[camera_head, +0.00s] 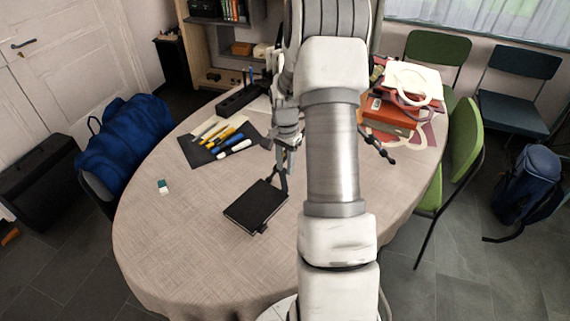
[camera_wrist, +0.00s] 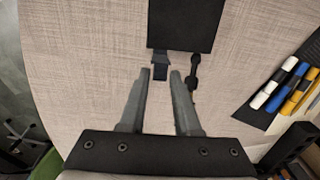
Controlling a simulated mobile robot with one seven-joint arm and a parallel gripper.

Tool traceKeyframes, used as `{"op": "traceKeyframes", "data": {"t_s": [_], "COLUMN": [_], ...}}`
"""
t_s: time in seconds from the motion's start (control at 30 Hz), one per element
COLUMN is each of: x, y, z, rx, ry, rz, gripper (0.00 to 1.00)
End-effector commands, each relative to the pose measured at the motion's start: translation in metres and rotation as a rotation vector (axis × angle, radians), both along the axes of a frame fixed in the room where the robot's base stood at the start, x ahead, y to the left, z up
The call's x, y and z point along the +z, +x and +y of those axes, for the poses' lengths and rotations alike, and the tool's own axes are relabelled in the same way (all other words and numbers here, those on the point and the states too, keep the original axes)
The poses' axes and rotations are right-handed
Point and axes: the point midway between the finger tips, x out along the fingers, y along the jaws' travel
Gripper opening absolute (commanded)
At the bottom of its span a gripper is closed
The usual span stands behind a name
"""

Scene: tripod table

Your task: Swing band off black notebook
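The black notebook (camera_head: 252,204) lies closed on the table, and its near part shows at the top of the wrist view (camera_wrist: 186,24). A short dark strip (camera_wrist: 161,68), perhaps the band, sticks out from the notebook's edge. I cannot tell how it is attached. A small dark tab (camera_head: 262,229) shows at the notebook's lower edge in the head view. My gripper (camera_wrist: 161,75) is open, its fingertips apart on either side of the strip's end, with nothing visibly gripped. It also shows at the notebook's upper corner in the head view (camera_head: 283,186).
A knobby black object (camera_wrist: 193,72) lies beside the right finger. Several markers (camera_head: 222,137) lie on a dark mat near a black holder (camera_head: 240,96). A small eraser-like block (camera_head: 163,186) is at left. An orange-red box (camera_head: 389,113) stands at right. The table's front left is clear.

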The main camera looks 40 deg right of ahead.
Motion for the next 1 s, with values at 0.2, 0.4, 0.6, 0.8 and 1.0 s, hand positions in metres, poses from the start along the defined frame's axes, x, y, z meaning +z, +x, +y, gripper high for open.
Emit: {"op": "traceKeyframes", "data": {"t_s": [0.2,0.4,0.6,0.8,1.0], "x": [0.0,0.001,0.002,-0.003,-0.013], "y": [0.0,0.001,0.003,0.008,0.013], "z": [0.0,-0.003,-0.013,-0.029,-0.042], "rx": [0.0,-0.001,-0.004,-0.005,0.001], "ry": [0.0,0.019,0.099,0.239,0.257], "rz": [0.0,0.006,0.031,0.073,0.079], "gripper": [0.0,0.0,0.0,0.0,0.0]}}
